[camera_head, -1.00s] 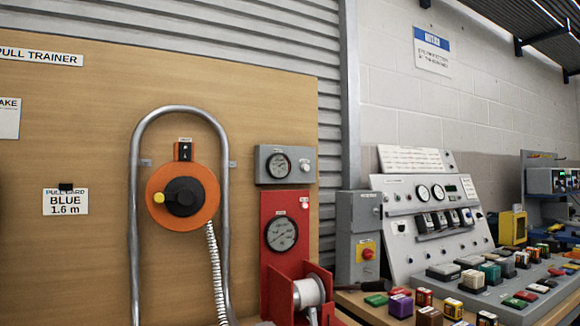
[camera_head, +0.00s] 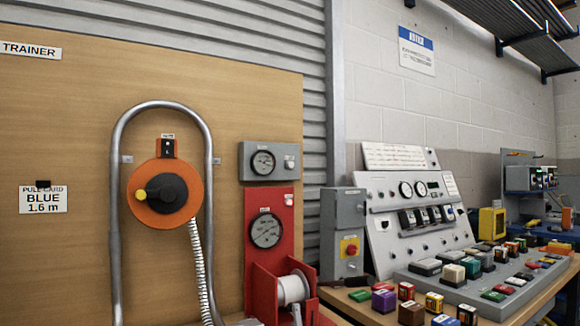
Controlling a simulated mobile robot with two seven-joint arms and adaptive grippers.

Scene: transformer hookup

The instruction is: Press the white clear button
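A grey gauge box (camera_head: 268,161) on the wooden board has a round dial (camera_head: 263,163) and a small white button (camera_head: 290,163) at its right. The red gauge panel (camera_head: 285,225) below it has another small white spot (camera_head: 288,199) near its top right corner. The lettering beside both is too small to read, so I cannot tell which is the clear button. Neither of my grippers is in view.
An orange drum (camera_head: 185,170) with a dark hub sits inside a metal tube loop (camera_head: 116,240). A white spool (camera_head: 293,289) stands in a red bracket.

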